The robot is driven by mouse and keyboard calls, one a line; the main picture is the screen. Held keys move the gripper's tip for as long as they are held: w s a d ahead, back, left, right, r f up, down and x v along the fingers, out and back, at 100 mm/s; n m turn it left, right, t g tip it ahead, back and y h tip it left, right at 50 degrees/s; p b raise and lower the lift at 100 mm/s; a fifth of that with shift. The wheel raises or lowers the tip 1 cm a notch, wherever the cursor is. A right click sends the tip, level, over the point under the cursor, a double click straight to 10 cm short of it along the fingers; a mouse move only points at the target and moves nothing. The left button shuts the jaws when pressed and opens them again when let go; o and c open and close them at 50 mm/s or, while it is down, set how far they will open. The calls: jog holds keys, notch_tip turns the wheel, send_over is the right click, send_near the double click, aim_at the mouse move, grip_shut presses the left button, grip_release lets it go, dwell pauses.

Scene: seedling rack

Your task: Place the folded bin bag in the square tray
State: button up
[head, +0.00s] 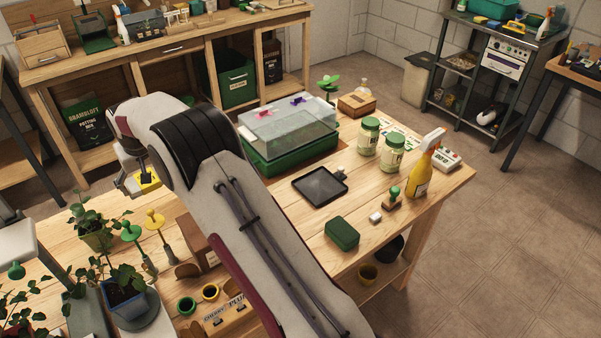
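A dark, shallow square tray (320,187) lies on the wooden bench, right of my arm; its floor looks empty. A dark green block with rounded edges (342,233) lies on the bench in front of the tray, apart from it. It looks like the folded bin bag, but I cannot be sure. My gripper (130,187) is at the left, beyond my arm's elbow and far from both. A small yellow and black thing (149,180) shows beside its fingers. I cannot tell whether the fingers touch it or how far they are open.
A green propagator with a clear lid (288,130) stands behind the tray. Two pale green-lidded jars (368,137), a yellow spray bottle (420,175) and a green-handled stamp (393,198) stand to its right. Potted plants (95,232) crowd the left. My arm crosses the bench's middle.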

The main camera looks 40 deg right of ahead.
jog(key=shift+s+d+r, duration=0.35)
jog(key=shift+s+d, duration=0.05)
jog(key=shift+d, duration=0.05)
jog(key=s+d+r, duration=0.1)
jog(key=s+d, duration=0.3)
jog(key=s, duration=0.2)
jog(key=s+d+r, duration=0.2)
jog(key=s+d, duration=0.2)
jog(key=s, duration=0.3)
jog(key=s+d+r, duration=0.2)
jog(key=s+d, duration=0.2)
jog(key=s, duration=0.3)
jog(key=shift+s+d, duration=0.15)
jog(key=shift+d, duration=0.2)
jog(key=s+d+f+m+h, duration=0.15)
jog(key=s+d, duration=0.35)
jog(key=d, duration=0.5)
jog(key=w+d+m, duration=0.2)
jog(key=d, duration=0.9)
jog(key=w+d+m, duration=0.1)
jog(key=w+d, duration=0.1)
jog(key=d, duration=0.8)
jog(key=shift+w+d+m, duration=0.25)
jog(key=shift+d+m, duration=0.1)
jog(key=shift+d, duration=0.05)
jog(key=shift+r+h, duration=0.1)
jog(key=shift+h, duration=0.15)
notch_tip(320, 180, down, 6)
